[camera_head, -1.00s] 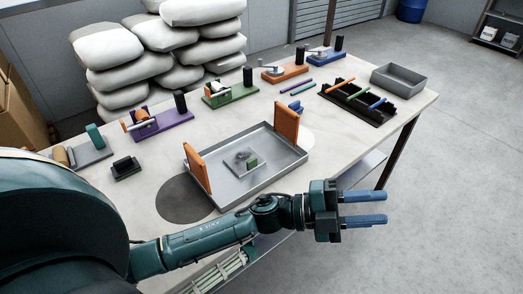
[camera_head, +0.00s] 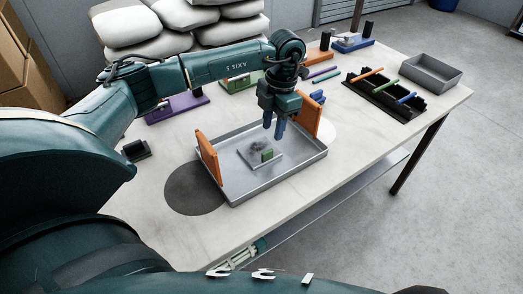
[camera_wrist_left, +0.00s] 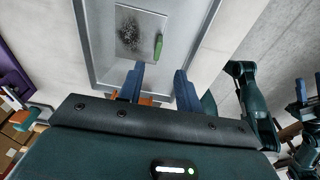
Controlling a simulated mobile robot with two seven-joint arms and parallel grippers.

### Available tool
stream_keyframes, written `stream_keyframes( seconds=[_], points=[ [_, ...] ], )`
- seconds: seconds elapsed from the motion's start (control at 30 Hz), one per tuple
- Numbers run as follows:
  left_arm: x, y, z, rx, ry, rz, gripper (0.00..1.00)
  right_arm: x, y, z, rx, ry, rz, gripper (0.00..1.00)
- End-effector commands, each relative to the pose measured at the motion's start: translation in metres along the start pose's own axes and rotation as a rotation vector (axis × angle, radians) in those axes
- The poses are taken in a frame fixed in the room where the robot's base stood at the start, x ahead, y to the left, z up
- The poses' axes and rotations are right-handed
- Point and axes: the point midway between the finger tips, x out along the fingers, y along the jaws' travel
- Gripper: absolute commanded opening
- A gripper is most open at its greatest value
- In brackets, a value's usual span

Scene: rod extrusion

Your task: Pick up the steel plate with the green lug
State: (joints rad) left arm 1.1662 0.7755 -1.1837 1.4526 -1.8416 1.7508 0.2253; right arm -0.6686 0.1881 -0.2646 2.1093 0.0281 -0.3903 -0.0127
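The steel plate (camera_head: 258,152) is a flat grey square with a dark smudge. It lies in the grey tray, and the green lug (camera_head: 267,155) stands up on it. My left gripper (camera_head: 273,136) points down above the tray, just beyond the lug, empty. In the left wrist view the plate (camera_wrist_left: 137,36) and lug (camera_wrist_left: 158,46) lie ahead of the left fingers (camera_wrist_left: 160,88), which are spread apart. What looks like my right gripper (camera_wrist_left: 308,92) is partly cut off at the right edge of that view; its opening is unclear.
The tray (camera_head: 238,198) has orange uprights at its left (camera_head: 208,157) and right (camera_head: 307,112) ends. A black rack with coloured rods (camera_head: 385,98) and an empty grey bin (camera_head: 431,72) stand at the right. The table front is clear.

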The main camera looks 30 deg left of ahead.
Motion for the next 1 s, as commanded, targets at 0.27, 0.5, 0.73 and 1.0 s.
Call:
stream_keyframes(
  seconds=[0.27,0.5,0.73,1.0],
  points=[
    [0.040,-0.001,0.000,0.002,-0.001,-0.002,0.35,-0.001,0.002,0.000,0.010,-0.009,0.009,0.38],
    [0.062,0.002,-0.002,0.001,0.002,-0.004,0.35,-0.003,0.003,-0.003,0.018,-0.015,0.016,0.38],
    [0.092,0.003,-0.002,0.002,-0.001,-0.004,0.35,-0.004,0.005,0.004,0.019,-0.038,0.022,0.38],
    [0.096,0.003,-0.001,0.003,-0.003,-0.003,0.35,-0.003,0.005,0.004,0.018,-0.038,0.023,0.38]
  ],
)
